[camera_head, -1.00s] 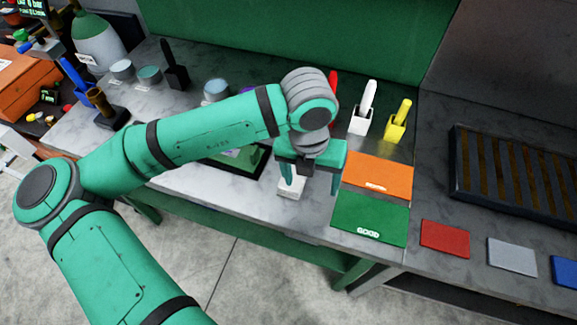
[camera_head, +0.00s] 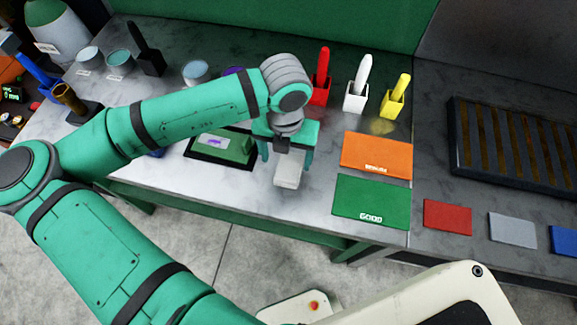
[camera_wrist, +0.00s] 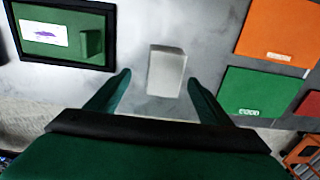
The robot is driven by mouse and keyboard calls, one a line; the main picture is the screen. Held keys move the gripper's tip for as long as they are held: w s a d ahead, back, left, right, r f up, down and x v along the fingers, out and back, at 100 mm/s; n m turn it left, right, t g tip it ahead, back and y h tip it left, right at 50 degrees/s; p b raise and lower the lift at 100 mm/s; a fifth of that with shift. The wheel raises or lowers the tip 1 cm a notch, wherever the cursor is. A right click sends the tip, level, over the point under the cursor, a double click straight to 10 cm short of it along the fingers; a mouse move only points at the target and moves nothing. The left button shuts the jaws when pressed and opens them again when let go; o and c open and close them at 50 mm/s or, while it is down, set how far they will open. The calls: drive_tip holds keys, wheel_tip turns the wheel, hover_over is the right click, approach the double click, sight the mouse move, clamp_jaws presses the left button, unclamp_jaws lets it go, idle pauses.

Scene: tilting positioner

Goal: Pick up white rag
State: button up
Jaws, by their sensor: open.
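The white rag (camera_head: 287,170) looks like a small pale folded block. It lies on the grey bench top near the front edge, left of the green mat. In the wrist view the rag (camera_wrist: 166,70) lies ahead, between the lines of the two fingers. My gripper (camera_head: 286,157) points down over the rag with its fingers spread on either side. In the wrist view my gripper (camera_wrist: 158,78) is open and nothing is gripped. I cannot tell how high the fingertips are above the bench.
A green mat marked GOOD (camera_head: 371,203) and an orange mat (camera_head: 376,152) lie right of the rag. A black-framed green tray (camera_head: 222,147) lies left. Red (camera_head: 320,80), white (camera_head: 358,92) and yellow (camera_head: 396,98) holders stand behind. A slatted grate (camera_head: 515,150) is far right.

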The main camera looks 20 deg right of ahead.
sight(289, 165)
drive_tip(key=shift+s+d+f, duration=0.1)
drive_tip(key=shift+d+f, duration=0.05)
drive_tip(key=shift+f, duration=1.1)
drive_tip(key=shift+s+d+f, duration=0.1)
drive_tip(key=shift+d+f, duration=0.05)
drive_tip(key=shift+f, duration=1.1)
drive_tip(key=c, duration=1.1)
